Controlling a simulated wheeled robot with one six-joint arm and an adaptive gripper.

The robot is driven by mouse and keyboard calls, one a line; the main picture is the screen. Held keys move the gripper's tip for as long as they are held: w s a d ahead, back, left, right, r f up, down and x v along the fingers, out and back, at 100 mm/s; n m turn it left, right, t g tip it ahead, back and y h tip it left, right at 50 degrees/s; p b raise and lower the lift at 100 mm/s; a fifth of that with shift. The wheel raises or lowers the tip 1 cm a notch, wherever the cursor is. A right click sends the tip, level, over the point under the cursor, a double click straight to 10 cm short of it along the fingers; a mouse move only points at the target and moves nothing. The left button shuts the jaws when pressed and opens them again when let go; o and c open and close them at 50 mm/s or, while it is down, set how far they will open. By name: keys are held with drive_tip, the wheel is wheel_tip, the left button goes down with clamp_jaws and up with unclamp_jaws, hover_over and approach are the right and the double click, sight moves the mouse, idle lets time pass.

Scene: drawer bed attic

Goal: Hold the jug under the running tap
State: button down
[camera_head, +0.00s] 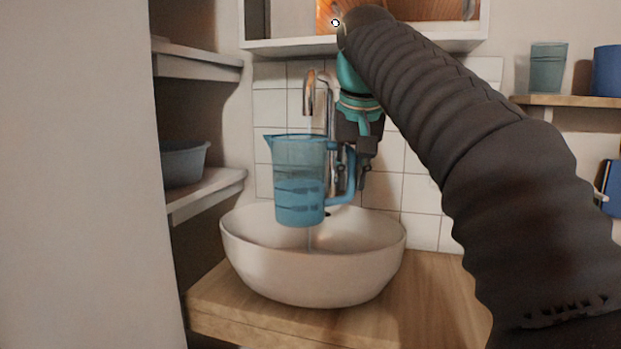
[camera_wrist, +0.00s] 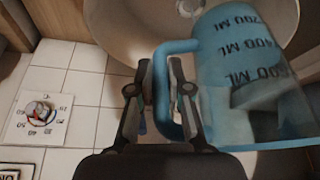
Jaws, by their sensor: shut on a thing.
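A translucent blue measuring jug (camera_head: 298,180) is upright over the white basin, its spout to the left. The tap (camera_head: 309,92) is above it, and a thin pale stream runs down from its mouth toward the jug. A thin streak also shows below the jug, so I cannot tell if all the water lands inside. The jug's lower part looks darker, perhaps water. My gripper (camera_head: 362,168) is at the jug's right, shut on its handle. In the wrist view my gripper (camera_wrist: 160,92) has its fingers either side of the blue handle, beside the marked jug body (camera_wrist: 245,70).
The white round basin (camera_head: 315,275) stands on a wooden counter (camera_head: 430,305). A cabinet (camera_head: 365,42) hangs above the tap. Shelves with a grey-blue tub (camera_head: 184,165) are at left. A wall dial (camera_wrist: 40,115) shows in the wrist view on white tiles.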

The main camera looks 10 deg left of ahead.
drive_tip(key=shift+s+a, duration=0.1)
drive_tip(key=shift+s, duration=1.1)
